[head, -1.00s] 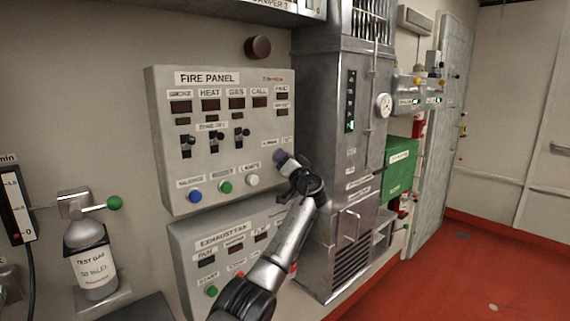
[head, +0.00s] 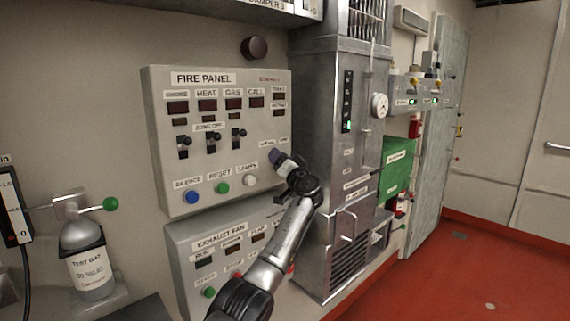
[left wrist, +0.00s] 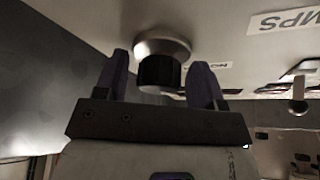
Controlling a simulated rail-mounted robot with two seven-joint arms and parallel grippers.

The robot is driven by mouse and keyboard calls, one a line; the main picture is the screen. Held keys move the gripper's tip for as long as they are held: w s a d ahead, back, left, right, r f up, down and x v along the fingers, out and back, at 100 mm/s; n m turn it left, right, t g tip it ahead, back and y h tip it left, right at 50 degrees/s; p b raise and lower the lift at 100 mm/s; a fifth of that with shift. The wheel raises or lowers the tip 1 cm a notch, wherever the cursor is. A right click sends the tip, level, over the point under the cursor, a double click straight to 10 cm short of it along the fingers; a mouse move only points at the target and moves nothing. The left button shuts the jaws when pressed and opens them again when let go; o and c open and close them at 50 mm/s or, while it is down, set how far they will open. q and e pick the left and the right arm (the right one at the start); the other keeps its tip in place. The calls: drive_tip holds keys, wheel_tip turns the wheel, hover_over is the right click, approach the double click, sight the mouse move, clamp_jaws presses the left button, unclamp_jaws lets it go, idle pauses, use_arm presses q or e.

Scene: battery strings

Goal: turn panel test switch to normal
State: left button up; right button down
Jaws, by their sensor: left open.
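The grey fire panel (head: 225,150) hangs on the wall in the head view. My left gripper (head: 279,158) is at its lower right part, right of the white lamps button (head: 250,180), and hides the switch there. In the left wrist view, a round knob (left wrist: 160,72) with a black grip and a metal base stands out from the panel face. The open fingers of my left gripper (left wrist: 161,85) are on either side of the knob, with a visible gap at the left. A small label beside the knob is only partly readable. My right gripper is out of view.
A tall metal cabinet (head: 338,130) stands close to the right of the panel. The exhaust fan panel (head: 222,240) is below. Blue (head: 191,197) and green (head: 221,188) buttons are left of the lamps button, with several toggle switches above.

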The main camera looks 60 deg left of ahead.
use_arm(q)
drive_tip(key=p+v, duration=0.1)
drive_tip(key=v, duration=1.3)
drive_tip(key=shift+a+r, duration=0.1)
idle(0.3)
